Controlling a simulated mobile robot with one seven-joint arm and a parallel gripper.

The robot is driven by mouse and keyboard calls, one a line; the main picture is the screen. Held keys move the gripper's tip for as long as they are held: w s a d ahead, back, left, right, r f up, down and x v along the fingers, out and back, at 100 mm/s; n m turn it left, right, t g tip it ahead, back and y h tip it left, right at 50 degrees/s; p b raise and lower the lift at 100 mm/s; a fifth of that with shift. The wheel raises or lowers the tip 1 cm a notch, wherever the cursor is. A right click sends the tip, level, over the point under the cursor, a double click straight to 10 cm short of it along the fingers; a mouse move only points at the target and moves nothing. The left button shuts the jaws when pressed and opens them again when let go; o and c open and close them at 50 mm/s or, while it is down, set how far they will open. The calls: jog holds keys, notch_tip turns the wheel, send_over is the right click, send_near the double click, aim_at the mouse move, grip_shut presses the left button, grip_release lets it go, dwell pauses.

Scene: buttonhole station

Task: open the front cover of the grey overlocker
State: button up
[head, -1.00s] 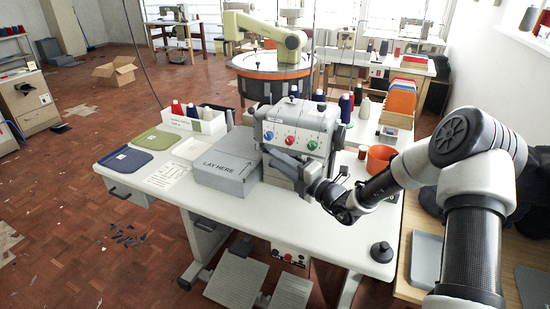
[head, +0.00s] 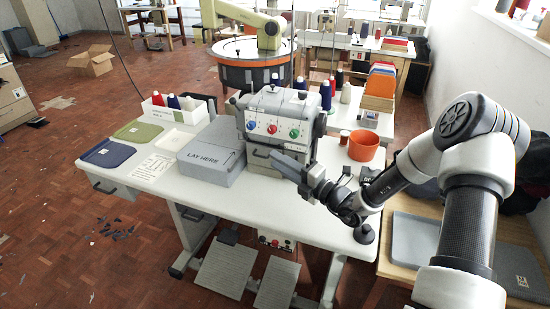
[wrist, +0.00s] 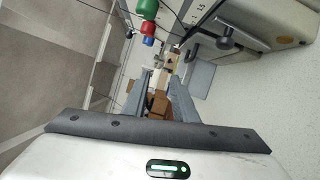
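The grey overlocker (head: 281,103) stands on the white table, with blue, red and green knobs across its upper front. Its front cover (head: 256,165), below the knobs, looks upright and shut, and a dark bar handle (head: 258,154) shows on it. The handle also appears in the wrist view as a dark knob-like end (wrist: 228,38). My gripper (head: 278,160) is in front of the cover's right part and hides some of it. In the wrist view my gripper (wrist: 161,84) has its two fingers apart with nothing held between them. Contact with the cover cannot be told.
A grey box marked LAY HERE (head: 211,154) stands close left of the overlocker. An orange pot (head: 364,145) and a thread spool (head: 344,137) are at its right. Thread cones (head: 327,95) stand behind it. The front table strip (head: 240,205) is clear.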

jog(key=p+v, duration=0.2)
jog(key=v, duration=0.8)
jog(key=shift+f+p, duration=0.15)
jog(key=shift+p, duration=0.25)
jog(key=shift+p, duration=0.35)
dwell(0.4)
